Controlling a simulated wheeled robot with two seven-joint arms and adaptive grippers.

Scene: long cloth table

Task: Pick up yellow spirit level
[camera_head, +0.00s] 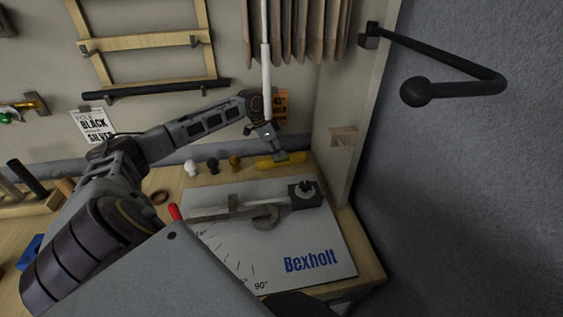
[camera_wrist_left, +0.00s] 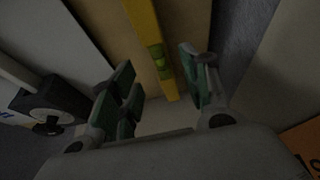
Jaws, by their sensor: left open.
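The yellow spirit level (camera_head: 294,160) lies on the wooden bench at the back, near the right-hand wall panel. In the left wrist view the spirit level (camera_wrist_left: 146,28) runs down from the top edge, with its green vial visible, and its near end lies between the fingers. My left gripper (camera_head: 274,153) is over the level's left part in the head view. In the left wrist view the gripper (camera_wrist_left: 160,88) is open, with green-padded fingers on either side of the level and visible gaps. My right gripper is in neither view.
A white Bexholt board (camera_head: 335,245) with a metal arm and black block (camera_head: 305,194) lies in front of the level. Small knobs (camera_head: 213,166) stand left of it. A wall panel (camera_head: 345,110) rises close on the right, and a white rod (camera_head: 266,50) hangs above the gripper.

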